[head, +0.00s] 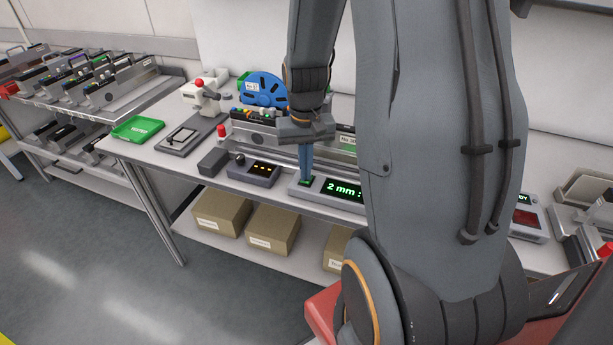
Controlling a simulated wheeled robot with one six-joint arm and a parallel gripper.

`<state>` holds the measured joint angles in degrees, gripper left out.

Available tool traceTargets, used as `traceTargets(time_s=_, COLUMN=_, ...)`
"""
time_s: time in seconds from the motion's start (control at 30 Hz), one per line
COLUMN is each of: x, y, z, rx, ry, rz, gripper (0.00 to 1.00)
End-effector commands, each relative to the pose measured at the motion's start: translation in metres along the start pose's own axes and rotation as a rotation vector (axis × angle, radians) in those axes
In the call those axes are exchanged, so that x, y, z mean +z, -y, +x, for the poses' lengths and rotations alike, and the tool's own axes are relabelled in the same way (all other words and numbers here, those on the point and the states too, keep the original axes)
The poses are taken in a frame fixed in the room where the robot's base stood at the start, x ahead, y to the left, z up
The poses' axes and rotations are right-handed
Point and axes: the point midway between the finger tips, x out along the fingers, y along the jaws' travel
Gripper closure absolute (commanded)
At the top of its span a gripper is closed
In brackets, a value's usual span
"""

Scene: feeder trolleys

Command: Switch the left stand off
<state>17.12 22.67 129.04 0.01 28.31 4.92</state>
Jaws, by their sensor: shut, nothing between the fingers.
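The left stand (345,202) is on the bench, with a lit green display reading "2 mm:", partly hidden by my arm. At its left end is a small lit green patch (303,184). My gripper (305,179) is shut and empty, its blue fingers pointing down at that patch. I cannot tell whether the fingertips touch it.
A blue reel (264,90) and a feeder stand behind the gripper. A green tray (138,129) and a white press-like device (203,94) are farther left. Another stand (527,222) with a red panel is at the right. Cardboard boxes (272,229) sit on the lower shelf.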

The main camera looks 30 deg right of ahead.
Motion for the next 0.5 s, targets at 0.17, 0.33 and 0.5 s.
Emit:
traceTargets(time_s=0.17, x=0.0, y=0.0, z=0.002, rx=0.0, ry=0.0, rz=0.0, gripper=1.0)
traceTargets(time_s=0.33, x=0.0, y=0.0, z=-0.004, rx=0.0, ry=-0.001, rz=0.0, gripper=1.0)
traceTargets(time_s=0.5, x=0.0, y=0.0, z=-0.017, rx=0.0, ry=-0.001, rz=0.0, gripper=1.0)
